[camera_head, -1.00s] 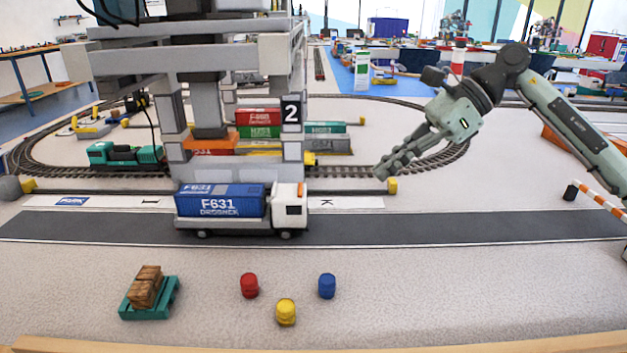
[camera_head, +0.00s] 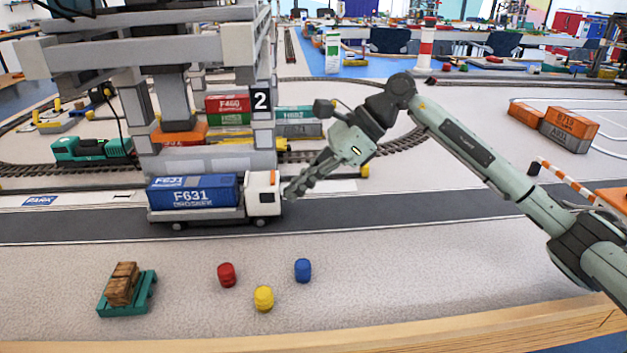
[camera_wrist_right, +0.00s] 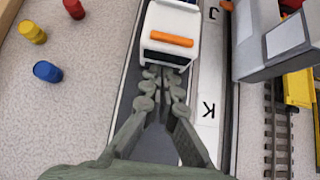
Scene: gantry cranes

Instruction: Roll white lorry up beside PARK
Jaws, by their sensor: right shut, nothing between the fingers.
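The white lorry (camera_head: 262,196) stands on the dark road strip, its cab facing right, carrying a blue container (camera_head: 192,192) marked F631. The PARK mark (camera_head: 40,201) is a blue label on the white strip at the left, behind the road and left of the lorry. My right gripper (camera_head: 291,192) is shut and empty, its tips right in front of the cab. In the right wrist view the fingertips (camera_wrist_right: 165,75) are close to or touching the cab's front (camera_wrist_right: 170,40); contact is hard to tell. My left gripper is not in view.
A grey gantry crane (camera_head: 262,140) marked 2 rises behind the lorry. Red (camera_head: 227,274), yellow (camera_head: 264,298) and blue (camera_head: 303,270) barrels and a green pallet with boxes (camera_head: 125,290) stand in front. A striped barrier (camera_head: 570,182) is at right. The road left of the lorry is clear.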

